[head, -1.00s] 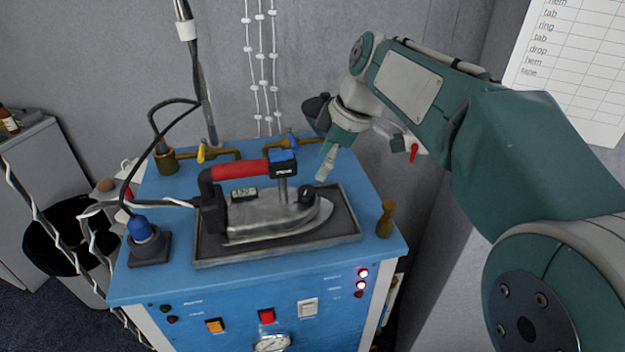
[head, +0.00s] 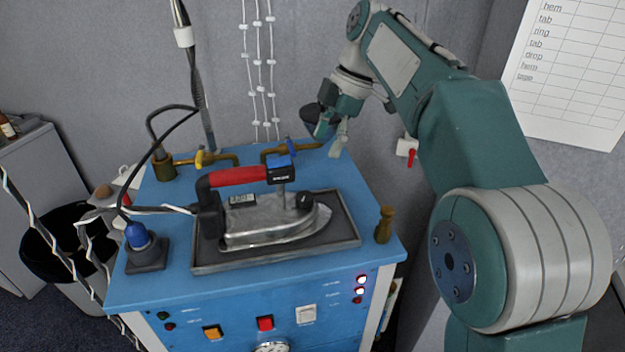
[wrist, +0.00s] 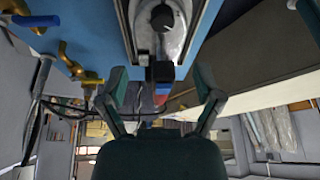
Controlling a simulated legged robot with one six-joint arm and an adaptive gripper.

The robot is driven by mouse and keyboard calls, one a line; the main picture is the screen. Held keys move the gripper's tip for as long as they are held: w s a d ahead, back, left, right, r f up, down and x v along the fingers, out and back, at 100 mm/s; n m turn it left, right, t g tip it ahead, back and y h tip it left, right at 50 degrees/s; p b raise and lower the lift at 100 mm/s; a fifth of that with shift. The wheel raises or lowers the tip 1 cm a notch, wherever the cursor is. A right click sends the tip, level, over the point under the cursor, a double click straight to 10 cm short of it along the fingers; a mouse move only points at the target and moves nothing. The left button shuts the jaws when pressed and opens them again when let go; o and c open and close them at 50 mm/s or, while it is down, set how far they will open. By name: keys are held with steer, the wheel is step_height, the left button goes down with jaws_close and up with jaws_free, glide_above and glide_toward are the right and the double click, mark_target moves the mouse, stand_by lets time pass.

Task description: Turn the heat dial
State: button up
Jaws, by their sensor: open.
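The heat dial (head: 305,200) is a small black knob on the front of a silver iron (head: 268,222) with a red handle. The iron rests flat in a dark tray (head: 345,231) on a blue table. My gripper (head: 331,136) is open and empty, above and behind the dial, clear of it. In the wrist view the dial (wrist: 162,18) shows at the top, beyond the spread fingers of my gripper (wrist: 160,88).
Brass pipes with a yellow valve (head: 201,159) and a blue valve (head: 291,146) run along the table's back. A brass peg-like object (head: 384,224) stands at the right edge. A blue-topped holder (head: 140,235) with cables stands at left.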

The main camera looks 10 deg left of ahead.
mark_target(306, 194)
steer(key=a+f, duration=0.1)
steer(key=f, duration=0.2)
steer(key=s+a+f+n, duration=0.1)
steer(key=f, duration=0.3)
steer(key=s+a+f+n, duration=0.1)
steer(key=f, duration=0.2)
steer(key=shift+s+a+f+g, duration=0.15)
steer(key=shift+f+g, duration=0.05)
steer(key=shift+g, duration=0.2)
steer(key=c, duration=1.1)
